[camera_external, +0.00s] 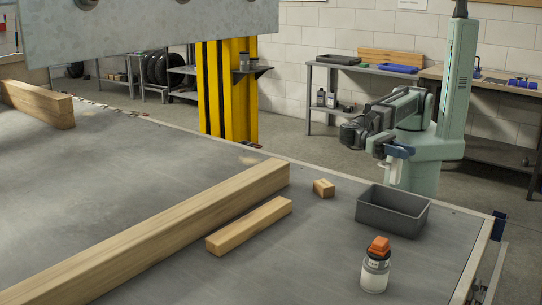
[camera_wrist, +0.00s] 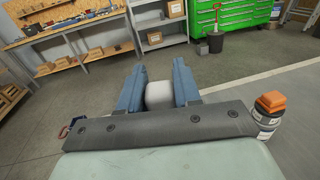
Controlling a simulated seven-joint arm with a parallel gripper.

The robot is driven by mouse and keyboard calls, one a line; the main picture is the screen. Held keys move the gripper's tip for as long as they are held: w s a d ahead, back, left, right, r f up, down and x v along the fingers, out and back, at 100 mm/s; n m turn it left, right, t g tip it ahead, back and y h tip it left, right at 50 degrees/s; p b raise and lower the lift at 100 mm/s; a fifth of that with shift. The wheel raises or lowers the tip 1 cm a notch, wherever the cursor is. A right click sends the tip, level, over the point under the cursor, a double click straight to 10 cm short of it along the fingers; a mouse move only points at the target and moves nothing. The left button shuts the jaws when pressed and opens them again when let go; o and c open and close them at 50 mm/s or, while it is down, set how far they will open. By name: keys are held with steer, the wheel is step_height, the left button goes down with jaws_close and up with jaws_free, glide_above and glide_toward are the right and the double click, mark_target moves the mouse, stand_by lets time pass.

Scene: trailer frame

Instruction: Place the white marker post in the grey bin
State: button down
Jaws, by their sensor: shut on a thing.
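The white marker post (camera_external: 393,173) hangs below my gripper (camera_external: 398,153) in the external view. In the wrist view, my gripper's two blue fingers (camera_wrist: 159,88) are shut on the post, whose pale rounded end (camera_wrist: 159,96) shows between them. The rest of the post is hidden there. The grey bin (camera_external: 374,215) stands open on the table below the post in the external picture. The post is apart from the bin and above its rim in the picture. I cannot tell whether it is over the opening or behind it. The bin's floor is mostly hidden.
An orange-capped jar (camera_external: 375,272) stands in front of the bin. A small wood block (camera_external: 324,188), a short beam (camera_external: 248,227) and a long beam (camera_external: 165,230) lie to the left. A yellow post (camera_external: 228,95) stands behind. The table's right edge is close to the bin.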

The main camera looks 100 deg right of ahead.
step_height(320, 180, down, 10)
steer(key=s+d+n+g+h, duration=0.2)
steer(key=s, duration=0.1)
steer(key=shift+d+g, duration=0.25)
steer(key=shift+g, duration=0.15)
stand_by(0.4)
steer(key=shift+f, duration=0.45)
steer(key=c, duration=0.8)
jaws_free()
